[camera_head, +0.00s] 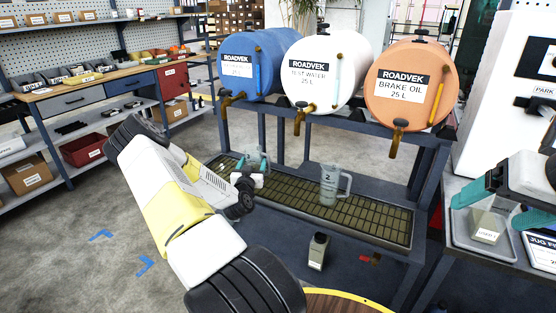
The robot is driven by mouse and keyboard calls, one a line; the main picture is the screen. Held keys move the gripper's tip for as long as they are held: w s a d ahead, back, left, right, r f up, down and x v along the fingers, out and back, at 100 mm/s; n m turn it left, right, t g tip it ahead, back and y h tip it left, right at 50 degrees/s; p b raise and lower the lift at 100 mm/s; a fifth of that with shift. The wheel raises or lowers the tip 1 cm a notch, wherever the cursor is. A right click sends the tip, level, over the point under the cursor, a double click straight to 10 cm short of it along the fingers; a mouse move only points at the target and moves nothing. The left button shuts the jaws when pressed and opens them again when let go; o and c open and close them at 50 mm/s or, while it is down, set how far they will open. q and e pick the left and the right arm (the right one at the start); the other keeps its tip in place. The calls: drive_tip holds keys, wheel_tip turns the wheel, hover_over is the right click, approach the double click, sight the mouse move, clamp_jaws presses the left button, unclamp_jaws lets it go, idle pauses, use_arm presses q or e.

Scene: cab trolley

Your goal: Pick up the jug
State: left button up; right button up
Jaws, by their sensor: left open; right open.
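A clear grey jug (328,188) marked "2" stands upright on the slatted drip tray (384,226) of the barrel rack, its handle on the right. My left gripper (254,161) is open and empty, over the left part of the drip tray and to the left of the jug, apart from it. My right gripper (500,200) is open at the far right, well away from the jug. It is above a small labelled container (487,228) in a grey tray; I cannot tell whether it touches it.
Blue (262,65), white (318,75) and orange (408,85) barrels with brass taps stand on the rack above the drip tray. A small dark bottle (318,252) and a red item (370,259) are below the drip tray. A workbench (95,85) stands at the left, with open floor before it.

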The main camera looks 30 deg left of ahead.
use_arm(q)
drive_tip(key=x, duration=0.5)
drive_tip(key=shift+w+a+r, duration=0.15)
drive_tip(key=shift+w, duration=0.15)
drive_tip(key=c, duration=1.1)
